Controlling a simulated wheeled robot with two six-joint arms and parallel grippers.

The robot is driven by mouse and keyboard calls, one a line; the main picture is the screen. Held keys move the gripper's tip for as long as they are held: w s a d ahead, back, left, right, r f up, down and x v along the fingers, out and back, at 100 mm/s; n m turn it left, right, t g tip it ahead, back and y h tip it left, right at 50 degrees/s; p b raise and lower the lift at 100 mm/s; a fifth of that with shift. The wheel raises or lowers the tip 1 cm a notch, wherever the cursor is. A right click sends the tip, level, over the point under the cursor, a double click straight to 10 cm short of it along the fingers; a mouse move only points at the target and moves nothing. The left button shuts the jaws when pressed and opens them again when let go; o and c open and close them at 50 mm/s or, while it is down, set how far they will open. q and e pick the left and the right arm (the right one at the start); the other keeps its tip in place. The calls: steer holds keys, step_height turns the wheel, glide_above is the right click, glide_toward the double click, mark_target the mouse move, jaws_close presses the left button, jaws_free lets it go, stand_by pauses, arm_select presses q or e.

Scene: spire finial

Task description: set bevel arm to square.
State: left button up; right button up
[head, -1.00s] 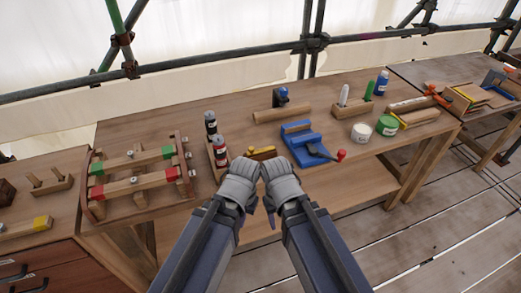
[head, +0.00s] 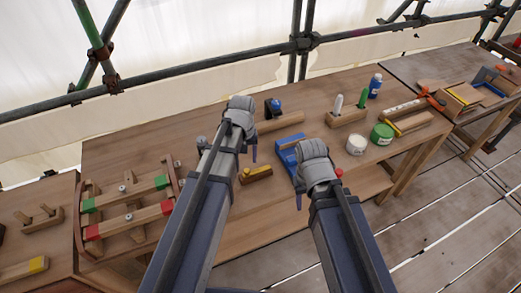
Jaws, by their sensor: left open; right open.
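A small wooden tool with a yellow top (head: 256,174) lies near the front edge of the bench (head: 240,209); it may be the bevel, but its arm and angle are too small to tell. My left gripper (head: 241,112) is open, raised above and behind that tool near the back of the bench. My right gripper (head: 317,165) is open at the front part of a blue fixture (head: 285,142) and hides much of it. I cannot tell whether it touches the fixture. A red knob (head: 339,173) shows beside this gripper.
A wooden rack with green and red blocks (head: 127,206) stands left. A wooden bar (head: 280,122) lies behind the blue fixture.

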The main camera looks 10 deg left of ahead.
mark_target(247, 170)
arm_select(q)
steer(key=shift+w+r, duration=0.3)
steer(key=shift+w, duration=0.25)
steer(key=shift+s, duration=0.1)
steer(key=shift+f, duration=0.1)
step_height(247, 170, down, 8)
steer(key=b, duration=0.8)
steer(key=shift+r, duration=0.2)
jaws_close()
stand_by(0.6)
